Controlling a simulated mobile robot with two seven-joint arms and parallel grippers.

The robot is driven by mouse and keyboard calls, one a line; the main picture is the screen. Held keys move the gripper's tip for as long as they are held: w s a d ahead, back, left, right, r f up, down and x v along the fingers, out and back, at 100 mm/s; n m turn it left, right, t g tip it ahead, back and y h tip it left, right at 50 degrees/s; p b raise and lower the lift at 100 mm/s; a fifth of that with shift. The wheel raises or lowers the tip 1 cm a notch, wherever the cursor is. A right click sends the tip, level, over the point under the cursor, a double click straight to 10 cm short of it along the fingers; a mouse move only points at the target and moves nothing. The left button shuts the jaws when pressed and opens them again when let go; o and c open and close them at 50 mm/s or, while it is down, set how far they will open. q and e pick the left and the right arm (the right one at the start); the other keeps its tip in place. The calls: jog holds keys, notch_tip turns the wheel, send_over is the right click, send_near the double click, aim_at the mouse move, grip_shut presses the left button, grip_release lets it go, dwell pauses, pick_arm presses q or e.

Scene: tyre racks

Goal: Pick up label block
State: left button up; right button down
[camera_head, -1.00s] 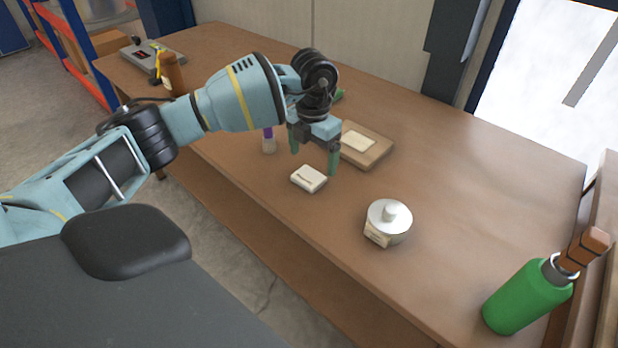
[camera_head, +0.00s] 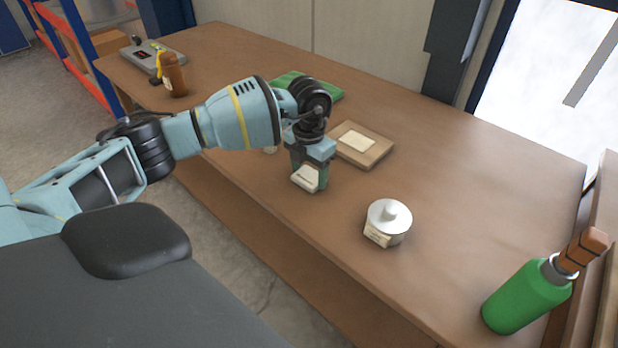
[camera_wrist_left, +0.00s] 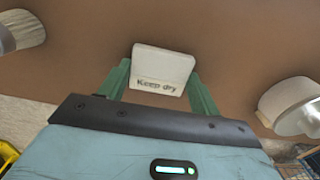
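The label block (camera_head: 305,178) is a small white block near the table's front edge. In the left wrist view the label block (camera_wrist_left: 162,68) shows dark "Keep dry" lettering. My left gripper (camera_head: 310,176) is low over it, pointing down, with one finger on either side. In the wrist view my left gripper (camera_wrist_left: 160,75) has its fingers spread about the block's width; firm contact cannot be made out. The block looks to be resting on the table, partly covered by a finger in the head view. My right gripper is not in view.
A wooden board with a pale label (camera_head: 363,146) lies just behind the gripper. A round silver weight (camera_head: 388,222) stands to the right, a green bottle (camera_head: 527,298) at the far right. The table's right middle is clear.

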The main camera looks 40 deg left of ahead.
aim_at(309, 177)
pick_arm(q)
jog(key=shift+c, duration=1.2)
jog(key=shift+r, duration=0.15)
jog(key=shift+r, duration=0.65)
notch_tip(309, 177, up, 2)
jog(key=shift+s+d+r, duration=0.1)
jog(key=shift+d, duration=0.05)
jog(key=s+d, duration=0.7)
jog(key=s+d+r, duration=0.1)
jog(key=s+d, duration=0.2)
jog(key=s, duration=0.1)
jog(key=shift+s+d+r, duration=0.1)
jog(key=shift+s+d, duration=0.15)
jog(key=shift+d, duration=0.1)
